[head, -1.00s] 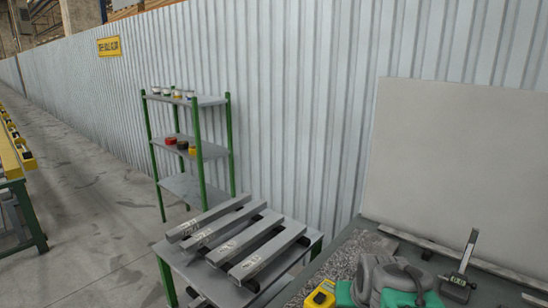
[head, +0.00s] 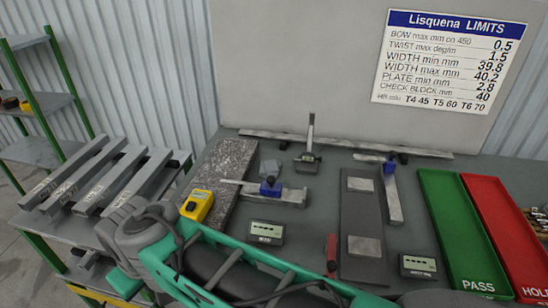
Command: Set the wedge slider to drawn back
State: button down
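I cannot tell for sure which part is the wedge slider. A blue block (head: 270,187) sits on a flat steel bar (head: 292,197) in the middle of the bench. A second blue piece (head: 389,167) sits at the far end of another steel bar (head: 394,200) to the right. The settings of both are too small to read. My green and grey arm crosses the lower left, in front of the bench. My gripper's fingers do not show.
The bench holds a speckled stone plate (head: 215,190), a yellow device (head: 197,205), an upright gauge (head: 309,150), two small displays (head: 266,233) and a dark plate (head: 361,250). A green PASS tray (head: 462,230) and red HOLD tray (head: 512,240) stand right. Steel bars (head: 100,185) lie left.

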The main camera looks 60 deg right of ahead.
aim_at(269, 187)
jog(key=u, duration=0.25)
jog(key=k, duration=1.65)
jog(key=z, duration=1.5)
